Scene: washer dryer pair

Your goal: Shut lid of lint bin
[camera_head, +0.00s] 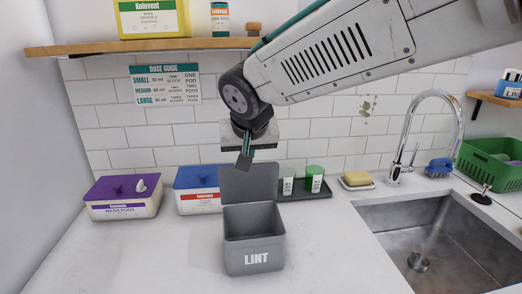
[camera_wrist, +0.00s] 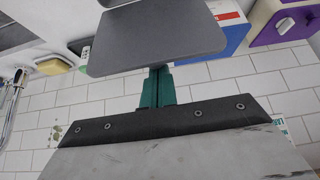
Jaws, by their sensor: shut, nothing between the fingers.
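The grey lint bin (camera_head: 254,238) stands on the counter with its front label facing me. Its lid (camera_head: 249,182) is open and stands upright at the back of the bin. My gripper (camera_head: 243,162) is shut and empty, pointing down just above and behind the lid's top edge. In the wrist view, the shut teal fingers of my gripper (camera_wrist: 158,76) reach to the edge of the grey lid (camera_wrist: 155,35). I cannot tell whether they touch it. The bin's body is not clearly seen in the wrist view.
A purple-lidded box (camera_head: 124,198) and a blue-lidded box (camera_head: 196,198) stand left of the bin. A dark tray (camera_head: 318,194) with small containers, a soap dish (camera_head: 357,184) and the sink (camera_head: 425,245) lie to the right. The counter in front is clear.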

